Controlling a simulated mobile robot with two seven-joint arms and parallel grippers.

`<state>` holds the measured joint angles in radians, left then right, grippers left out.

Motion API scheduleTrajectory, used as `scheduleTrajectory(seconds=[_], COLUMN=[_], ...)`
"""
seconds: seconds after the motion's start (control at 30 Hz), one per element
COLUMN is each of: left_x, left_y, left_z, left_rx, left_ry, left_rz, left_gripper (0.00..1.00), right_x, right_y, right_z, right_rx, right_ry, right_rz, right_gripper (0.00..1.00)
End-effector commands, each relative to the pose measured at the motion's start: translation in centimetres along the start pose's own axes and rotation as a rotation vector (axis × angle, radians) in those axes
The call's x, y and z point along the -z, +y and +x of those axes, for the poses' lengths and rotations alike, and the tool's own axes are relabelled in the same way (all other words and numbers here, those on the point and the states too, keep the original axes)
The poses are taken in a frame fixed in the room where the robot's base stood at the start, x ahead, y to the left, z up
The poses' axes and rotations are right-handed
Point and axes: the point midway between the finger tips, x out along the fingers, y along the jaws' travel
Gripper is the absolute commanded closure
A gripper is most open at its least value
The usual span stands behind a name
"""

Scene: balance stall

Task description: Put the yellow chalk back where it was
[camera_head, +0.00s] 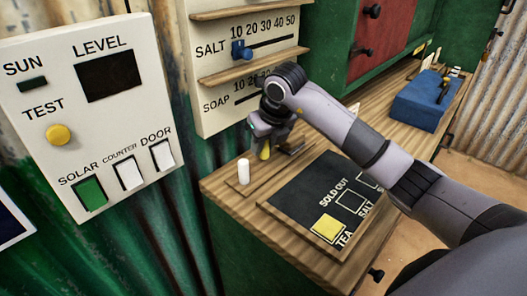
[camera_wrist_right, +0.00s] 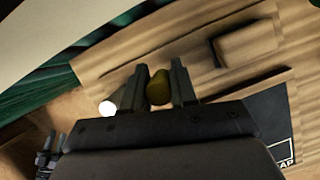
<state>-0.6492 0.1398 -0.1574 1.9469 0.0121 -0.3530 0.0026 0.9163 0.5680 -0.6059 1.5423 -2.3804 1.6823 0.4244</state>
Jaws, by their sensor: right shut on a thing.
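The yellow chalk (camera_head: 264,152) is held between the fingers of my right gripper (camera_head: 268,143), above the back of the wooden counter. In the right wrist view the yellow chalk (camera_wrist_right: 159,87) sits between the two dark fingertips (camera_wrist_right: 158,88). A white chalk (camera_head: 244,172) stands upright on a narrow wooden strip to the left of the gripper; it also shows in the right wrist view (camera_wrist_right: 108,108). The sold-out board (camera_head: 290,195) lies in front, its TEA box filled yellow. Whether the yellow chalk touches the strip cannot be told. My left gripper is not in view.
A white panel (camera_head: 110,60) with switches and a yellow button is on the left wall. A slider board (camera_head: 225,95) for salt and soap hangs behind the gripper. A blue box (camera_head: 422,104) stands farther right on the counter (camera_head: 240,215).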

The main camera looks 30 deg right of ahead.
Motion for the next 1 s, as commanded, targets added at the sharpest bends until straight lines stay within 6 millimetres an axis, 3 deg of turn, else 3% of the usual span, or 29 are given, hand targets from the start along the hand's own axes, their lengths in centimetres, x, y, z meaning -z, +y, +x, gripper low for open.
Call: scheduleTrajectory(seconds=[0.2, 0.57, 0.6, 0.67, 1.0], left_x=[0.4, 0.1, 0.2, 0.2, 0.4], left_y=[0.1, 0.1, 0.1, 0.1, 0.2], left_z=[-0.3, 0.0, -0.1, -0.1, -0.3], left_rx=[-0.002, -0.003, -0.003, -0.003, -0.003], left_ry=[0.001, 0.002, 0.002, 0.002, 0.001], left_rz=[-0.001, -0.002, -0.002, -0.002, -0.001], left_gripper=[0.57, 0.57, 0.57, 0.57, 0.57], right_x=[1.1, 1.3, 1.3, 1.3, 1.1], right_y=[0.1, 0.0, 0.0, 0.0, 0.0], right_z=[2.5, 3.0, 2.8, 2.8, 2.5], right_rx=[-0.002, 0.0, 0.0, 0.0, -0.001], right_ry=[0.002, 0.0, 0.0, 0.001, 0.0], right_rz=[0.0, 0.0, 0.0, 0.0, 0.0], right_gripper=[1.0, 1.0, 0.6, 0.46, 0.46])
